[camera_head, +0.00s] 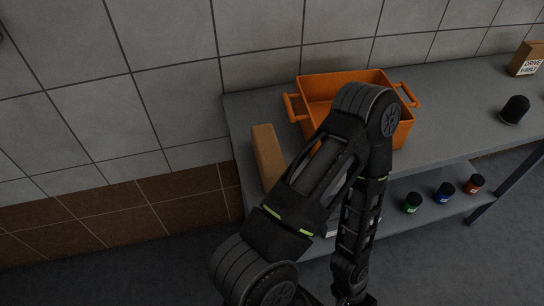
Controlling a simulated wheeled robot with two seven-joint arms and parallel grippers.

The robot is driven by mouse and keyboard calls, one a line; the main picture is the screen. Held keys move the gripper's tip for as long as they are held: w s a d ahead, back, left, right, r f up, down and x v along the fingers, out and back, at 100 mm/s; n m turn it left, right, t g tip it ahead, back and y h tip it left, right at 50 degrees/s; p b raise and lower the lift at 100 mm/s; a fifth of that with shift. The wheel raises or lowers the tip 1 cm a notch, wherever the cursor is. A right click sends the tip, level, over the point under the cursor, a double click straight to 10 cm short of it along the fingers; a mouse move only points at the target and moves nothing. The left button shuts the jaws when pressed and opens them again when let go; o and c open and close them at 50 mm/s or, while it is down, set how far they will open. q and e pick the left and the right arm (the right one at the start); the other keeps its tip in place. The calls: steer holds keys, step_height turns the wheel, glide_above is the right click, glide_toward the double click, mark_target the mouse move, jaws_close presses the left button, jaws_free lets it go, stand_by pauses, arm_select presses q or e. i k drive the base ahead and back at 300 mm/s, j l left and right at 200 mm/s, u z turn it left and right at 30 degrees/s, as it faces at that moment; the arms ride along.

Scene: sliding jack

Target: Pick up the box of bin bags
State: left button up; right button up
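A plain tan cardboard box (267,152), long and narrow, stands at the left end of the grey table, beside the orange crate. No label shows on it, so I cannot tell whether it is the box of bin bags. My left arm comes in from the bottom, rises in front of the table, bends and runs down again. It covers the lower right part of the tan box and part of the crate. The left arm's wrist reaches the bottom edge of the view, and its gripper fingers do not show. My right gripper is out of view.
The orange crate (312,88) with side handles stands on the grey table (455,105). A labelled box (527,60) and a black domed object (515,110) are at the right. Green (411,203), blue (445,192) and red (475,184) jars stand on the lower shelf. A tiled wall is behind.

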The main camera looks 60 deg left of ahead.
mark_target(271, 164)
steer(key=u, duration=1.95)
steer(key=i+j, duration=0.2)
steer(key=i, duration=0.2)
steer(key=k+l, duration=0.15)
steer(key=l, duration=0.25)
steer(key=k+l, duration=0.2)
steer(key=l, duration=0.15)
steer(key=k+l+z, duration=0.1)
steer(key=l, duration=0.3)
steer(key=k+l, duration=0.2)
steer(key=l, duration=0.2)
steer(key=k+l, duration=0.2)
steer(key=l, duration=0.2)
steer(key=j+z, duration=0.05)
